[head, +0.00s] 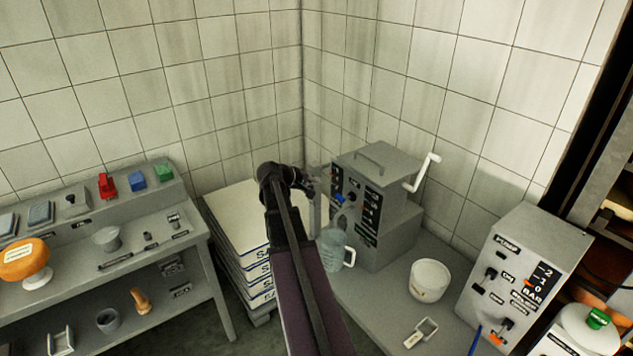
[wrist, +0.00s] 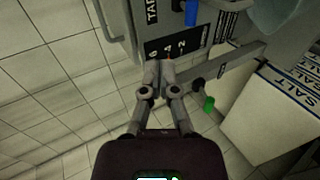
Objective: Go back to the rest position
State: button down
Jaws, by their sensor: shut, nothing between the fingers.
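My gripper (head: 308,182) is at the end of my dark arm, which reaches up through the middle of the head view. It is beside the left part of the grey machine (head: 385,222) with the white crank. In the wrist view my gripper (wrist: 161,66) has its fingers together with nothing held, and they overlap the machine's black labelled panel (wrist: 180,42). I cannot tell whether the fingertips touch the panel. A blue knob (wrist: 191,12) shows above the panel.
A clear jug (head: 333,250) stands by the machine, with a white tub (head: 430,279) to its right. A pump box (head: 515,275) is further right. Salt sacks (head: 243,222) are stacked left of my arm. A grey shelf bench (head: 70,260) holds several tools and an orange cheese (head: 25,259).

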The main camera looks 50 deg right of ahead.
dwell(0.6)
jog(key=s+a+f+n+t+y, duration=0.1)
jog(key=a+f+y, duration=0.2)
jog(key=a, duration=1.4)
jog(key=s+a+f+t+y, duration=0.1)
jog(key=a+f+y, duration=0.2)
jog(key=a, duration=1.5)
jog(key=s+a+f+n+y, duration=0.1)
jog(key=a+f+y, duration=0.2)
jog(key=a, duration=1.4)
jog(key=y, duration=0.2)
jog(key=shift+s+a+f+n+t+y, duration=0.15)
jog(key=shift+s+f+n+t+y, duration=0.15)
jog(key=shift+t+y, duration=0.1)
